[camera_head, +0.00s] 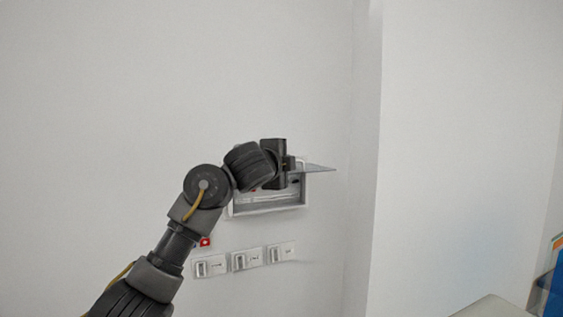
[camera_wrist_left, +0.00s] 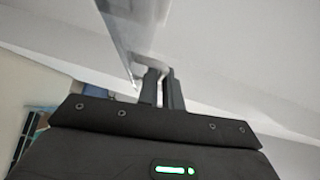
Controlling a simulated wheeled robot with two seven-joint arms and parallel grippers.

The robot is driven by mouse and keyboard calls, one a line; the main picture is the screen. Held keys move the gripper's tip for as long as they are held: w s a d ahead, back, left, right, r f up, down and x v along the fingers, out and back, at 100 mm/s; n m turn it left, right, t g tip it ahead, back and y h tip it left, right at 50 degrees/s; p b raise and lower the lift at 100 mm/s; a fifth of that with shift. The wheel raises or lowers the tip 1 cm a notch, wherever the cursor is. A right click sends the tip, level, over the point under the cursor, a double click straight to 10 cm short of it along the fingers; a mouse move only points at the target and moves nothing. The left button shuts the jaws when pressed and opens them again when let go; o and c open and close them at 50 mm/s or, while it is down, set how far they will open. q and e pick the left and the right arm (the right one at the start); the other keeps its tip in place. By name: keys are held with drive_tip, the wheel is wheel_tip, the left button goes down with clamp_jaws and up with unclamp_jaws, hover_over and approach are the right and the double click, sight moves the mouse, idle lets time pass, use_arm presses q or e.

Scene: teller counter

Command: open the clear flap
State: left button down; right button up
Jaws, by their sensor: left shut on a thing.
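The clear flap (camera_head: 319,168) shows as a thin grey panel, sticking out from the top of a white wall box (camera_head: 270,210) at a raised angle. My left gripper (camera_head: 294,164) is at the flap in front of the box and is shut on it. In the left wrist view, the flap (camera_wrist_left: 128,38) runs up from my left gripper's fingers (camera_wrist_left: 161,84), with its edge by the fingertips. My left wrist hides the upper left of the box and part of its inside. My right gripper is in neither view.
Below the box is a row of wall switches (camera_head: 245,260) in white plates. A small red item (camera_head: 205,242) sits on the wall to their upper left. A wall corner (camera_head: 367,180) stands to the right. The wall above is bare.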

use_arm(q)
drive_tip(key=c, duration=1.8)
unclamp_jaws()
drive_tip(key=shift+f, duration=0.1)
drive_tip(key=shift+c, duration=0.2)
drive_tip(key=shift+w+a, duration=0.1)
drive_tip(key=shift+w, duration=0.1)
drive_tip(key=shift+s, duration=0.25)
drive_tip(key=b+v, duration=0.5)
drive_tip(key=v, duration=0.5)
drive_tip(key=shift+a, duration=0.2)
drive_tip(key=shift+s, duration=0.1)
